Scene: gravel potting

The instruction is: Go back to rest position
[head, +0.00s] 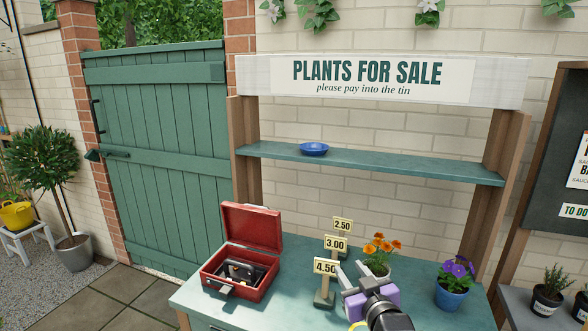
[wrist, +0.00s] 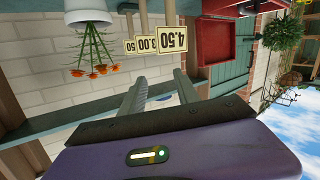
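My gripper (head: 352,271) is above the front of the green table (head: 265,302), just right of the 4.50 price sign (head: 326,268). Its two fingers stand apart with nothing between them. In the upside-down wrist view, the open fingers (wrist: 160,79) point toward the price signs, with the 4.50 sign (wrist: 172,38) close by. A white pot with orange flowers (head: 379,245) stands just behind my gripper and is partly hidden by it.
An open red cash tin (head: 247,228) with dark contents stands at the table's left. A blue pot with purple flowers (head: 453,291) stands at the right. A blue saucer (head: 314,149) sits on the shelf (head: 400,166). The space above the table's front left is clear.

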